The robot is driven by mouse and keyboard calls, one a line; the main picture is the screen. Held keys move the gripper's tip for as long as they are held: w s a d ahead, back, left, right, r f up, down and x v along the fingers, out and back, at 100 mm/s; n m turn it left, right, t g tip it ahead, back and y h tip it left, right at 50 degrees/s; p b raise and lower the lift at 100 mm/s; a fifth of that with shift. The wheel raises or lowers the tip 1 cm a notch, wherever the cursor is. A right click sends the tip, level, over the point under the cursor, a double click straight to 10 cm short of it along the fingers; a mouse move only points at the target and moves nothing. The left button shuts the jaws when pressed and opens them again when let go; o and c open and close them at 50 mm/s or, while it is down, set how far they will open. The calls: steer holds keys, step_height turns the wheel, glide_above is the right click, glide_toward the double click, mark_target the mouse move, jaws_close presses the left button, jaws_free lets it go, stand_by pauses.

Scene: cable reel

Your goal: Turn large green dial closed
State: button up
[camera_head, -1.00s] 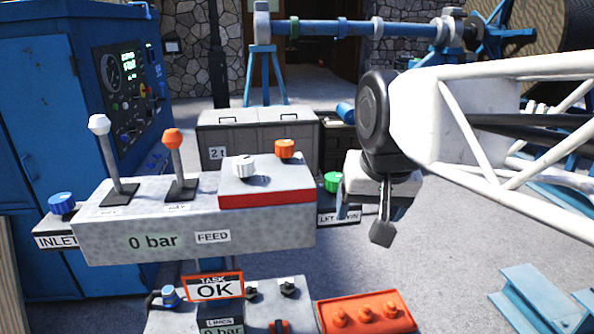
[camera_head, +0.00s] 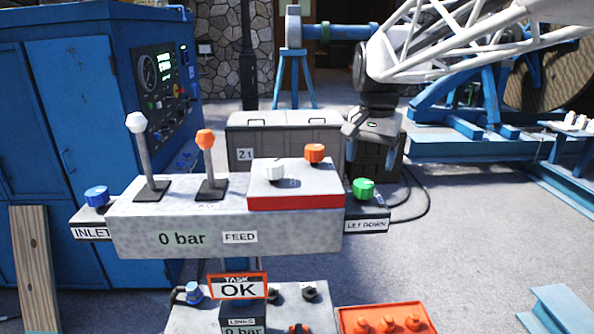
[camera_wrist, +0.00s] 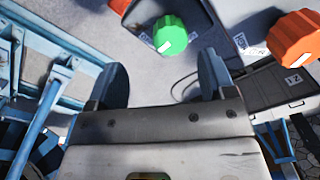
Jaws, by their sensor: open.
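The large green dial (camera_head: 363,189) sits on a grey bracket (camera_head: 366,212) labelled LET DOWN, at the right end of the grey control console (camera_head: 200,225). My gripper (camera_head: 368,160) is above and slightly behind the dial in the head view, apart from it and empty. In the wrist view the green dial (camera_wrist: 170,35) is beyond the fingertips, roughly centred between the two spread fingers (camera_wrist: 162,80). A white mark shows on the dial's side there.
Near the dial are an orange knob (camera_head: 315,153) and a white knob (camera_head: 273,172) on the console's raised red-edged block. Two levers (camera_head: 205,165) and a blue INLET knob (camera_head: 96,196) are further left. A grey crate (camera_head: 285,135) stands behind.

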mark_target(365, 182)
steer(key=shift+w+d+f+m, duration=0.1)
steer(key=shift+w+f+m, duration=0.05)
steer(key=shift+w, duration=0.55)
steer(key=shift+w+f+m, duration=0.1)
steer(key=shift+w+m, duration=0.05)
steer(key=shift+w, duration=0.5)
steer(key=shift+f, duration=0.15)
steer(key=shift+f, duration=3.8)
steer(key=c, duration=0.9)
